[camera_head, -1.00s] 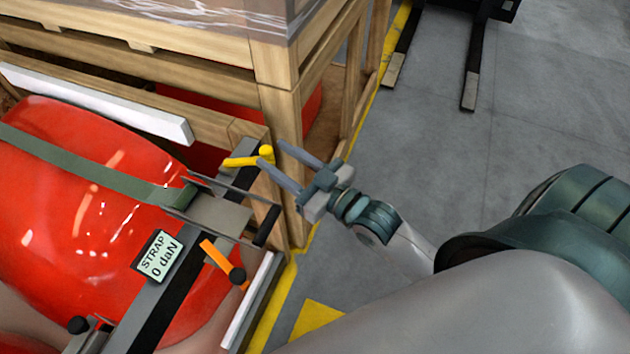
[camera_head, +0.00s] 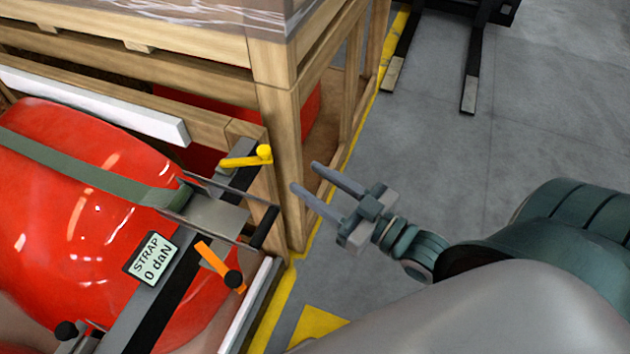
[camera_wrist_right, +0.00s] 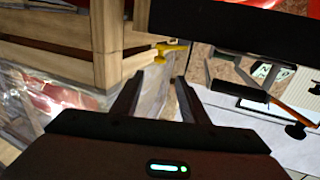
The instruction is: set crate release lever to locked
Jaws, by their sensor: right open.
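A yellow lever (camera_head: 246,157) with a round knob sits on a dark bar at the crate's near corner. Its arm points left in the head view, roughly level. It also shows in the right wrist view (camera_wrist_right: 171,48), beyond the fingers. An orange lever (camera_head: 211,257) with a black knob is on the strap fixture below it. I cannot tell from a label which is the crate release lever. My right gripper (camera_head: 306,176) is open and empty, to the right of the yellow lever and apart from it. It also shows in the wrist view (camera_wrist_right: 158,80). My left gripper is out of view.
The wooden crate (camera_head: 289,160) has a post just left of my right fingers. A green strap (camera_head: 85,172) crosses the red nosecone (camera_head: 60,235), beside a "STRAP 0 daN" display (camera_head: 152,259). Grey floor (camera_head: 440,140) is clear at right, with dark forks (camera_head: 470,80) farther back.

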